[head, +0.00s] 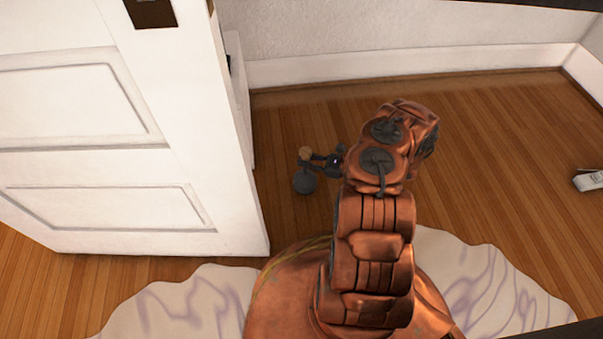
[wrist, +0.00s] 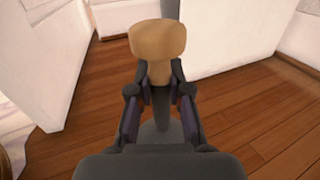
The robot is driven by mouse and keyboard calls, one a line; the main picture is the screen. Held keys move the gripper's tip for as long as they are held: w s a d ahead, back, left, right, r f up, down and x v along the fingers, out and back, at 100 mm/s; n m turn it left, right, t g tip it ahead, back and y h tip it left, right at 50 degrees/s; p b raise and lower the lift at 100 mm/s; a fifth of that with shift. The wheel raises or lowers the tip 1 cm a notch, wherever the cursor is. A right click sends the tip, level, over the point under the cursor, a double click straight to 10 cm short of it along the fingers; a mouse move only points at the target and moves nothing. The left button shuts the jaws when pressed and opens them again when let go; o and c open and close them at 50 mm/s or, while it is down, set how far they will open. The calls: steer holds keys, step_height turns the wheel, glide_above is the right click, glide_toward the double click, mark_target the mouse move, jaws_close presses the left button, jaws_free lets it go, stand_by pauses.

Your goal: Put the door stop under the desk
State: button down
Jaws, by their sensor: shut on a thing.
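The door stop (head: 304,183) has a rounded dark grey body and a tan knob on top. It is at the left end of my arm in the head view, close to the floor; I cannot tell whether it touches the floor. My gripper (head: 316,160) is shut on it just below the knob. In the wrist view my gripper (wrist: 160,88) has a finger on each side of the neck, and the tan knob (wrist: 157,39) of the door stop stands above them. No desk can be made out in either view.
A white panelled door (head: 110,130) stands at the left, close to my gripper. A white wall with a baseboard (head: 400,66) runs along the back. A small white object (head: 588,181) lies at the right. A pale patterned rug (head: 500,285) is in front. The wooden floor (head: 490,150) at right is mostly clear.

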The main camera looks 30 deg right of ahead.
steer(key=w+d+f+b, duration=0.4)
steer(key=w+d+b, duration=0.1)
steer(key=d, duration=0.1)
steer(key=shift+w, duration=0.4)
stand_by(0.3)
steer(key=shift+a+f, duration=0.1)
steer(key=shift+f, duration=0.1)
steer(key=c, duration=1.1)
jaws_free()
steer(key=p+v, duration=0.3)
steer(key=v, duration=0.9)
steer(key=shift+p, duration=0.4)
steer(key=shift+r, duration=0.1)
